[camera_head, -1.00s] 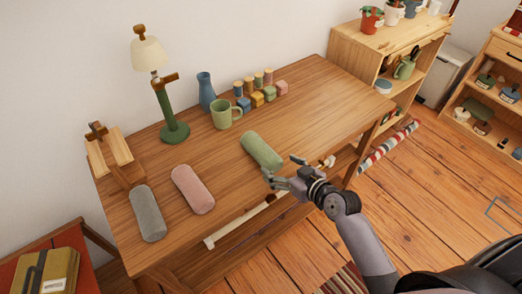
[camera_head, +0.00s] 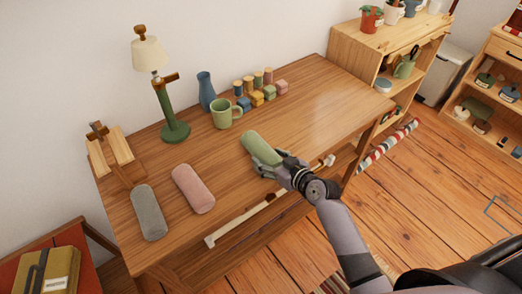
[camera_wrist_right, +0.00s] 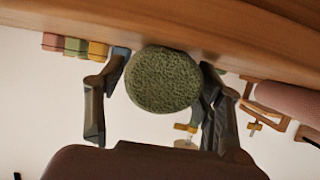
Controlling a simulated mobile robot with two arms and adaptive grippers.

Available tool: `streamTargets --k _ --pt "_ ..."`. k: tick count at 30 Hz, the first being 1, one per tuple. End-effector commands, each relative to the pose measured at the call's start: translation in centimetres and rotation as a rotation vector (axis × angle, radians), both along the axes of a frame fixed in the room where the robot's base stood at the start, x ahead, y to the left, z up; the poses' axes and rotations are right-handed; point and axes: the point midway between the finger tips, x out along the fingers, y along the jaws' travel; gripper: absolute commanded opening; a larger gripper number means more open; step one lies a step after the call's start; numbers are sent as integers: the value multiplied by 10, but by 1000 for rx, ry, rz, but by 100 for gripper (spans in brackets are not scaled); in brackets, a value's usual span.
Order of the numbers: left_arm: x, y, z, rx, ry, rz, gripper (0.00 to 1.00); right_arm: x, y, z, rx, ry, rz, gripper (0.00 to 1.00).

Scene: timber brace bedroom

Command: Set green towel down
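The green towel (camera_head: 262,147) is a rolled cylinder at the front middle of the wooden table (camera_head: 320,105). My right gripper (camera_head: 272,162) is at the towel's near end, with its fingers on either side. In the right wrist view, the towel's round end (camera_wrist_right: 163,80) sits between the two fingers, and both fingertips appear to press against its sides. The towel looks to be on or just above the tabletop; I cannot tell which. My left gripper is out of view.
A pink towel (camera_head: 193,189) and a grey towel (camera_head: 149,212) lie to the left. Behind are a green mug (camera_head: 222,114), a blue vase (camera_head: 206,92), a lamp (camera_head: 173,130) and several small coloured blocks. The table's right part is clear.

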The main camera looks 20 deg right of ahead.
Motion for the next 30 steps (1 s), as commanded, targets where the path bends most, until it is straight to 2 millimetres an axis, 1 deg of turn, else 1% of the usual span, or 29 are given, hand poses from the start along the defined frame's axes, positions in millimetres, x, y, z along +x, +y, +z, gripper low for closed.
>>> streamTargets --k 1,2,19,26,30 --pt "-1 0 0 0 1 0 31 0 0 0 0 0 0 56" --pt "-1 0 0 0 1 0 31 0 0 0 0 0 0 54" --pt "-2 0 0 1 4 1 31 0 0 1 0 -1 0 16" --pt "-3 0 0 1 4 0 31 0 0 3 1 -2 0 16" --pt "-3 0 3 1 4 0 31 0 0 14 0 -3 2 16"
